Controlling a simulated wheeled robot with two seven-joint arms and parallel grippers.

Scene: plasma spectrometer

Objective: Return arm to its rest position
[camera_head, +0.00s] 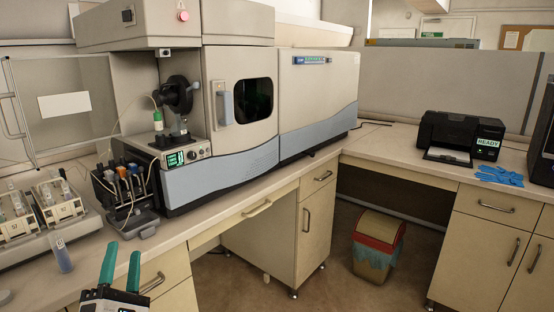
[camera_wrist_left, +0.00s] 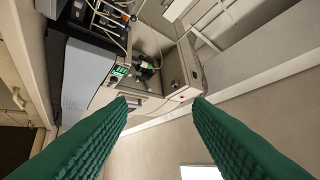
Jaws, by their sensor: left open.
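My left gripper (camera_head: 120,268) shows at the bottom left of the head view, in front of the bench edge. Its two green fingers point up and stand apart, with nothing between them. In the left wrist view the green fingers (camera_wrist_left: 162,110) are also spread wide and empty. The plasma spectrometer (camera_head: 225,180), a large grey and blue machine, stands on the bench beyond the gripper, apart from it. It shows tilted in the left wrist view (camera_wrist_left: 90,80). My right gripper is in neither view.
A printer (camera_head: 460,138) and blue gloves (camera_head: 500,176) lie on the right bench. A bin (camera_head: 377,245) stands on the floor.

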